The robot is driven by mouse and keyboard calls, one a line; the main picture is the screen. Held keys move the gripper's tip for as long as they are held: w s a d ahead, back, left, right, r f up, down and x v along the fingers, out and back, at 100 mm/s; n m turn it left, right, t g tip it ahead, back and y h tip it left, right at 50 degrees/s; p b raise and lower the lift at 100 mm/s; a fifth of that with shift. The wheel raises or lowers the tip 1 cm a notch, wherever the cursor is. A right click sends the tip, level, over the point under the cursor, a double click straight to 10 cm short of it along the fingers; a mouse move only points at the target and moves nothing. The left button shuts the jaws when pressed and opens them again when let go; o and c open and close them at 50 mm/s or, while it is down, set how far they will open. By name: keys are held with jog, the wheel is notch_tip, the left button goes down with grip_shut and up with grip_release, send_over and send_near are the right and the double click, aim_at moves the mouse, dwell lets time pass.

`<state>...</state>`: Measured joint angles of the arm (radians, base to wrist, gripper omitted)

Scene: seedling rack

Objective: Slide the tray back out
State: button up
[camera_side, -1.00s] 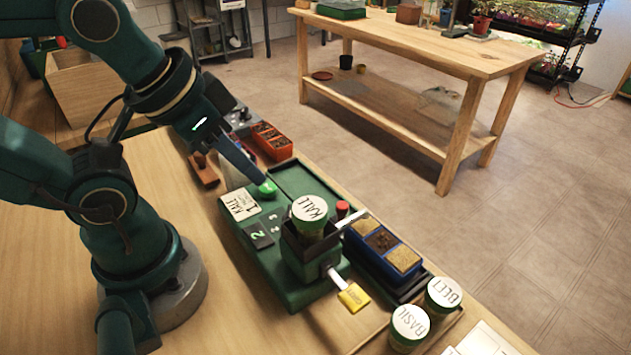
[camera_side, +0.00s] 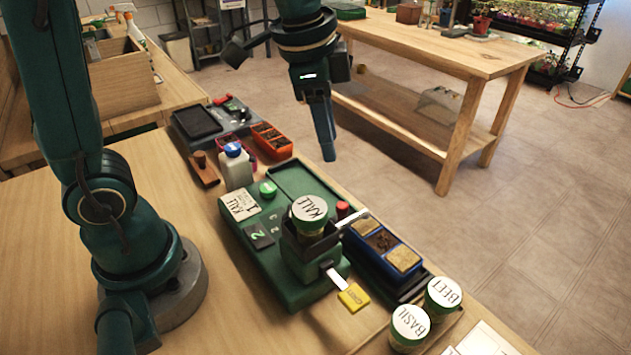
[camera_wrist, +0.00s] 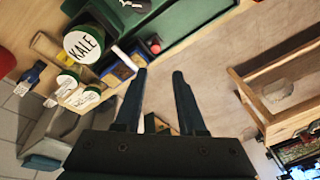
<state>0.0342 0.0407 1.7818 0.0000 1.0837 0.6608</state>
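The blue tray (camera_side: 405,279) has two tan cells and a dark soil cell between them. It sits along the right side of the green machine (camera_side: 272,281); its blue edge also shows in the wrist view (camera_wrist: 112,78). A jar labelled KALE (camera_side: 309,211) stands upright in the machine's holder, with a metal strip beside it near the tray. A round green button (camera_side: 267,189) is on the machine. My gripper (camera_side: 328,158) hangs in the air beyond the machine, apart from the tray. In the wrist view its fingers (camera_wrist: 159,76) are apart with nothing between them.
Jars labelled BASIL (camera_side: 409,325) and BEET (camera_side: 443,294) stand right of the tray. A red knob (camera_side: 342,209) stands beside the KALE jar.

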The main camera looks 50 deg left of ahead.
jog(key=m+g, duration=0.1)
jog(key=g, duration=0.1)
send_over(343, 204)
notch_tip(343, 204, down, 5)
jog(key=shift+a+f, duration=0.1)
jog(key=shift+f, duration=0.1)
jog(key=shift+g, duration=0.3)
jog(key=shift+f, duration=3.8)
grip_shut()
